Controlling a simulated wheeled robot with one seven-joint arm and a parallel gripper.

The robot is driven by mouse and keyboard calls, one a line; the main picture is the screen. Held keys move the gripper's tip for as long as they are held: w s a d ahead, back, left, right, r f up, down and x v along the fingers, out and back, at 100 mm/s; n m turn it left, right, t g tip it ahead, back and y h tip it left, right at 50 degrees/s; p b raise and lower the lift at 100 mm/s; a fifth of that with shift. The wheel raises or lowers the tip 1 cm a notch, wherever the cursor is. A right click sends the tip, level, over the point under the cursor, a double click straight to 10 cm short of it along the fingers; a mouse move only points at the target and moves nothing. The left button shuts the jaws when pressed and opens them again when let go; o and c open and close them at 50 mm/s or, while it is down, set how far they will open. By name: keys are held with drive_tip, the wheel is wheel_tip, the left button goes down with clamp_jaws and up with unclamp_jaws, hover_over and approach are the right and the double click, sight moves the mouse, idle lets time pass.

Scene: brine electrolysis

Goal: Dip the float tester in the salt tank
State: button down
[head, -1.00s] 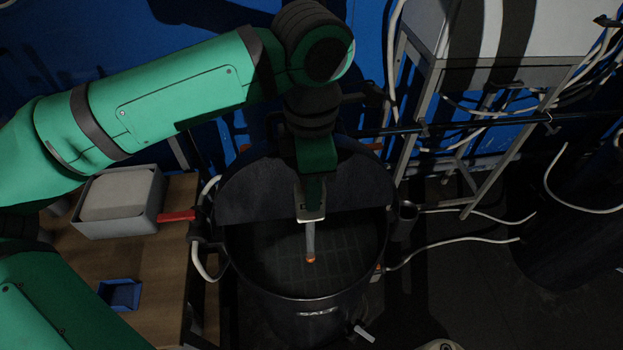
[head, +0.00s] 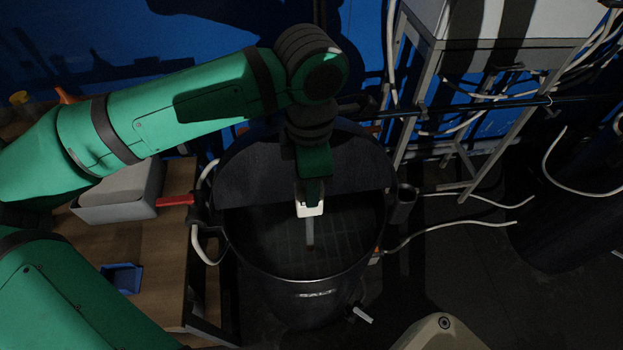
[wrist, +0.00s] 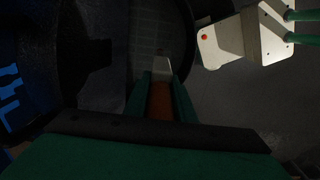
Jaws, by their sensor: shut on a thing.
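The salt tank (head: 290,288) is a round dark vessel with a "SALT" label on its front and a dark lid part raised at its back. My gripper (head: 310,212) is over the tank opening and shut on the float tester (head: 310,232). The tester is a slim upright stick with a reddish lower end, pointing down inside the rim. I cannot tell whether its tip touches any liquid. In the wrist view the tester (wrist: 160,100) shows as a brownish strip between my fingers, with the dark tank beyond.
A wooden bench (head: 160,255) at the left holds a grey box (head: 118,195) and a small blue tray (head: 122,278). A dark cup (head: 403,205) hangs at the tank's right side. A metal stand (head: 490,150) and white hoses are at the right.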

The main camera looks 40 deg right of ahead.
hover_over(310, 225)
drive_tip(key=w, duration=0.1)
drive_tip(key=shift+d+f, duration=0.25)
drive_tip(key=shift+f, duration=1.4)
drive_tip(key=shift+d+f, duration=0.2)
drive_tip(key=shift+f, duration=1.4)
drive_tip(key=shift+s+f, duration=0.1)
drive_tip(key=shift+f, duration=4.35)
drive_tip(key=shift+d, duration=0.1)
